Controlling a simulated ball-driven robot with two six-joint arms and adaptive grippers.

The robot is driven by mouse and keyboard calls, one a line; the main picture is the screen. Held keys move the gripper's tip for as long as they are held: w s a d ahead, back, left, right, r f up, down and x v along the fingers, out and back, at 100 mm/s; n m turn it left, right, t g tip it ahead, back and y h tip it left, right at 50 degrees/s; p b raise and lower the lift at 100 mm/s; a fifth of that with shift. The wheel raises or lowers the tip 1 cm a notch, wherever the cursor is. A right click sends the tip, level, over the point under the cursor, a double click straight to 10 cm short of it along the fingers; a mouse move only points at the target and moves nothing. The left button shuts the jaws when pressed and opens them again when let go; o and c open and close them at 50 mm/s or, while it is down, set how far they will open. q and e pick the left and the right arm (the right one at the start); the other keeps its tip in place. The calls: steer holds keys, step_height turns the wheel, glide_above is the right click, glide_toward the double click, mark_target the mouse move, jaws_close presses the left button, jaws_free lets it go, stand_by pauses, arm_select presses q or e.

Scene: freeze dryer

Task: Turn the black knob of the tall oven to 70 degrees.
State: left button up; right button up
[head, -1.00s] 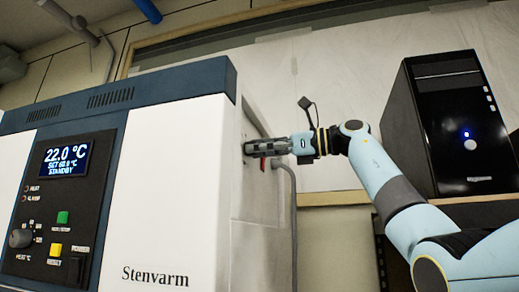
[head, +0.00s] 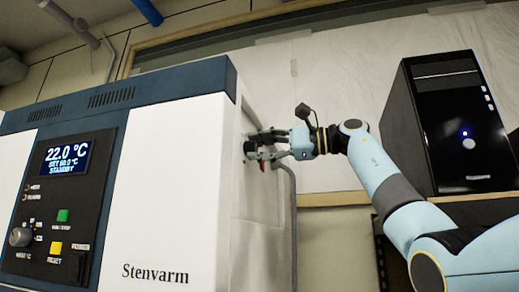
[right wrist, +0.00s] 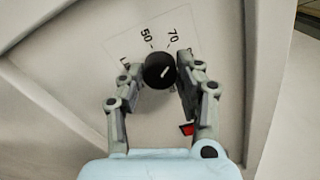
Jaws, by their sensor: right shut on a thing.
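The tall oven (head: 170,180) is a white cabinet with a dark blue top band and "Stenvarm" on its front. The black knob (right wrist: 157,72) sits on its side panel, on a printed scale with "50" and "70" showing. A pale line on the knob slants to the upper right, roughly towards the 70 side; its exact setting is hard to read. My right gripper (right wrist: 157,85) is shut on the black knob, one finger on each side. In the head view my right gripper (head: 262,147) reaches the oven's side from the right. My left gripper is not in view.
The front panel holds a display (head: 66,156) reading 22.0 °C and standby, a grey dial (head: 20,237), and green and yellow buttons. A red part (right wrist: 187,129) and a grey hose (head: 292,215) are close below my gripper. A black computer tower (head: 455,120) stands at right.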

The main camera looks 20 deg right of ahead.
steer(key=shift+n, duration=0.9)
steer(key=o, duration=1.1)
steer(key=shift+o, duration=0.2)
steer(key=v, duration=1.2)
steer(key=shift+f, duration=0.1)
